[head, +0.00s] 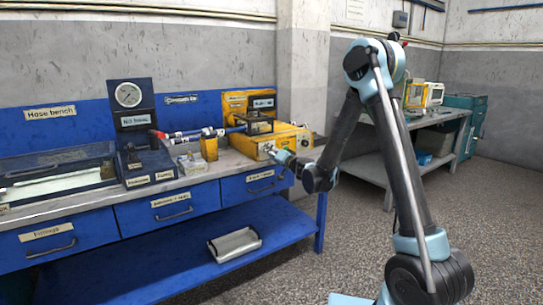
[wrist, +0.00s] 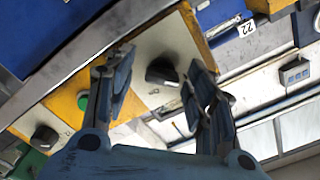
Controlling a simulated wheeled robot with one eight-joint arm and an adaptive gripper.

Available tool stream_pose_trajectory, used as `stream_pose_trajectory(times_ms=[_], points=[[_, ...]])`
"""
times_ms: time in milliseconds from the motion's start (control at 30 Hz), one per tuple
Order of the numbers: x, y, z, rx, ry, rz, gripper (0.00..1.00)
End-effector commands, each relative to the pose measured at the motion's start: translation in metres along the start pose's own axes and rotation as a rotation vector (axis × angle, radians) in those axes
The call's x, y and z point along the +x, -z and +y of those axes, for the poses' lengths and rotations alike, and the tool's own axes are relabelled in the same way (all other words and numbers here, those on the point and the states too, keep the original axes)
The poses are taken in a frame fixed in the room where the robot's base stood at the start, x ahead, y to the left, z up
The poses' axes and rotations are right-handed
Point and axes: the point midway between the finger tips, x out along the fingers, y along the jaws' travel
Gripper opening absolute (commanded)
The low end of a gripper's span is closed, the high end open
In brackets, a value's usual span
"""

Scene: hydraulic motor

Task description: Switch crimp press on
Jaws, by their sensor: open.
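The yellow crimp press (head: 262,137) stands at the right end of the blue bench in the head view. In the wrist view its front panel (wrist: 150,45) is pale with yellow edges (wrist: 62,112). On it are a black knob (wrist: 162,70), a green button (wrist: 83,100) and a second black knob (wrist: 42,137). My gripper (head: 280,154) is at the front of the press in the head view. In the wrist view my gripper (wrist: 158,84) is open and empty, with the first black knob showing between its fingers. I cannot tell whether the fingers touch the knob.
A pressure gauge (head: 128,95) stands on the bench, with hoses (head: 195,133) left of the press. Blue drawers (head: 170,207) lie below the worktop, and a metal tray (head: 235,244) is on the lower shelf. A second table (head: 425,148) stands behind my arm. The floor at right is clear.

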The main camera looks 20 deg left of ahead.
Motion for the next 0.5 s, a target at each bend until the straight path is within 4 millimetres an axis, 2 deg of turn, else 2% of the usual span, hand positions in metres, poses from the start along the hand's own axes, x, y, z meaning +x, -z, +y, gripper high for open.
stream_pose_trajectory(times_ms=[133,167,333,500], points=[[-0.0001,-0.0001,-0.0001,0.0,0.0,0.0,0.5],[-0.0001,-0.0001,-0.0001,0.0,0.0,0.0,0.45],[-0.0002,0.0,0.0,0.0,0.0,0.0,0.07],[0.0012,-0.0008,-0.0004,0.0,0.0,0.0,0.06]])
